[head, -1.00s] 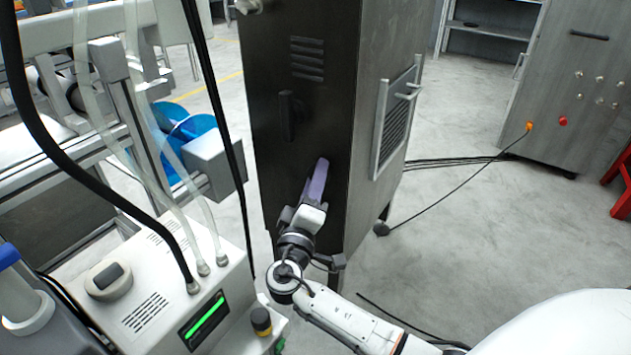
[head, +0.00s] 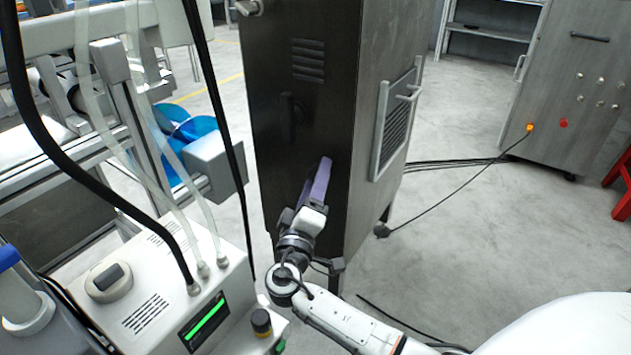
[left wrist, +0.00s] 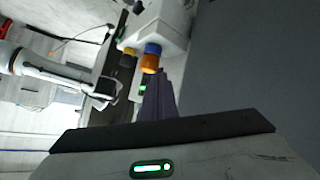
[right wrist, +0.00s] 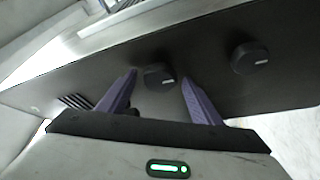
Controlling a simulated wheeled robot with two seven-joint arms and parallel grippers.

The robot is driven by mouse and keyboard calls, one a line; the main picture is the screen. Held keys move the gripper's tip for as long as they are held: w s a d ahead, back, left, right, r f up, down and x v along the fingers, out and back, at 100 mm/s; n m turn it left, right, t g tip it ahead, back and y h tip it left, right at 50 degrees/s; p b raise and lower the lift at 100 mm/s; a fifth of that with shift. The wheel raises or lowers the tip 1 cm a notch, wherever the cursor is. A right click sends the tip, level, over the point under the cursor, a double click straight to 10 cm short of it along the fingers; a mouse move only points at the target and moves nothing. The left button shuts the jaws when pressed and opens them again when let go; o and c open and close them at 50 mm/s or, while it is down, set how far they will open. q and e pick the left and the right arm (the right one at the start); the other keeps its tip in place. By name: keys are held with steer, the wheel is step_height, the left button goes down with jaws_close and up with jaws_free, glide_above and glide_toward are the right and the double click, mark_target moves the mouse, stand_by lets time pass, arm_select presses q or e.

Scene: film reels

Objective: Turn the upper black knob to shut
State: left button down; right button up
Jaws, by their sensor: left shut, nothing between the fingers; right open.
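Two black knobs sit on the dark face of the steel cabinet (head: 300,30). In the right wrist view, the upper black knob (right wrist: 158,76), nearer the vent slots, lies between my right gripper's fingers. The lower black knob (right wrist: 250,58) is to the right, outside them. Each knob has a small white mark. My right gripper (right wrist: 160,80) is open, one purple finger on each side of the upper knob; I cannot tell whether they touch it. In the head view my right gripper (head: 322,165) hides the knobs. My left gripper (left wrist: 158,78) is shut and empty.
A black handle (head: 291,115) sits on the cabinet face above my right gripper. A white machine (head: 150,290) with a green display and hoses stands at the left. Cables lie on the floor to the right. A grey cabinet (head: 570,85) stands at the far right.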

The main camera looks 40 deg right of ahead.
step_height(320, 180, up, 4)
steer(key=shift+f+p, duration=0.25)
steer(key=shift+p, duration=0.6)
steer(key=o, duration=0.6)
step_height(320, 180, up, 5)
steer(key=shift+w+f+p, duration=0.1)
steer(key=shift+w+p, duration=0.05)
steer(key=shift+p, duration=0.85)
step_height(320, 180, up, 2)
steer(key=shift+r, duration=0.15)
steer(key=c, duration=0.6)
steer(key=shift+p, duration=0.3)
arm_select(q)
steer(key=shift+g+y, duration=0.7)
steer(key=shift+y, duration=0.2)
steer(key=f, duration=0.1)
steer(key=a+f, duration=0.2)
steer(key=shift+s+a+f, duration=0.1)
steer(key=shift+s+f, duration=0.1)
steer(key=shift+s, duration=0.05)
arm_select(e)
steer(key=shift+f, duration=0.25)
